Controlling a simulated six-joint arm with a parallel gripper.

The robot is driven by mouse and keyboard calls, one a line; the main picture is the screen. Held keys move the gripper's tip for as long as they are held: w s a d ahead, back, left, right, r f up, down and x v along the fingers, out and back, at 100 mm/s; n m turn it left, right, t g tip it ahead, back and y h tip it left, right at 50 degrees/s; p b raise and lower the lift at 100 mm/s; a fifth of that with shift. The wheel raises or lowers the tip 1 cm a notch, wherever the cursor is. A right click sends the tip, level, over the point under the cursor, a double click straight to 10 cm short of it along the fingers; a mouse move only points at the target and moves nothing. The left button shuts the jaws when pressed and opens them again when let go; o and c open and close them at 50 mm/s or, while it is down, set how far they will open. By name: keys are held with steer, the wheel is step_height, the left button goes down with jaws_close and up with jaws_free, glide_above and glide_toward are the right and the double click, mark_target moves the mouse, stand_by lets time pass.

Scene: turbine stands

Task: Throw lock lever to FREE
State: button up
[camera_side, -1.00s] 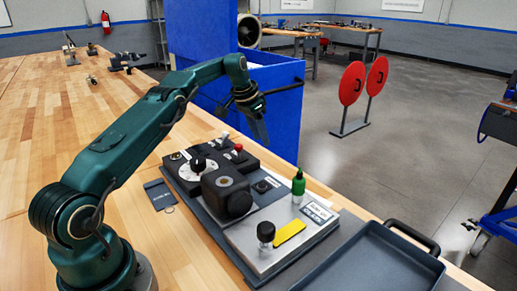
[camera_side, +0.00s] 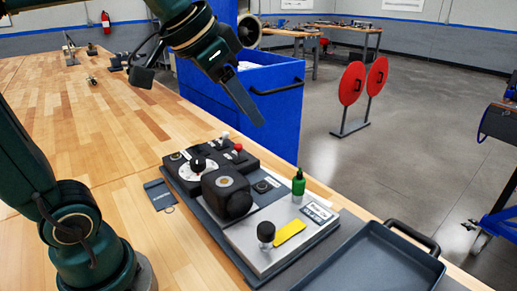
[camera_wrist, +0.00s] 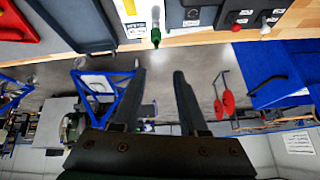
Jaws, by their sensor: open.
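A control fixture (camera_side: 250,250) with black blocks and a silver plate lies on the bench. A green upright handle (camera_side: 298,186) stands near the plate's right edge by a white label (camera_side: 318,212); I cannot read the label or tell for sure that this is the lock lever. The green handle also shows at the top of the wrist view (camera_wrist: 155,38). A black knob (camera_side: 266,231) stands by a yellow strip (camera_side: 289,232). My gripper (camera_wrist: 159,74) is open and empty. In the side view it hangs above and behind the fixture, apart from it.
A dark tray (camera_side: 375,262) with a handle lies right of the fixture. A blue bin (camera_side: 275,100) stands behind the bench, near my gripper. Red discs on a stand (camera_side: 351,84) are farther back. The wooden bench top (camera_side: 100,130) is largely clear at left.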

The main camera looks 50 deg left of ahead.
steer(key=s+d+f+n+g, duration=0.1)
steer(key=s+f+n, duration=0.1)
steer(key=s+f, duration=0.8)
steer(key=shift+s+f, duration=0.4)
steer(key=shift+s, duration=0.05)
steer(key=shift+d, duration=0.1)
steer(key=shift+c, duration=0.3)
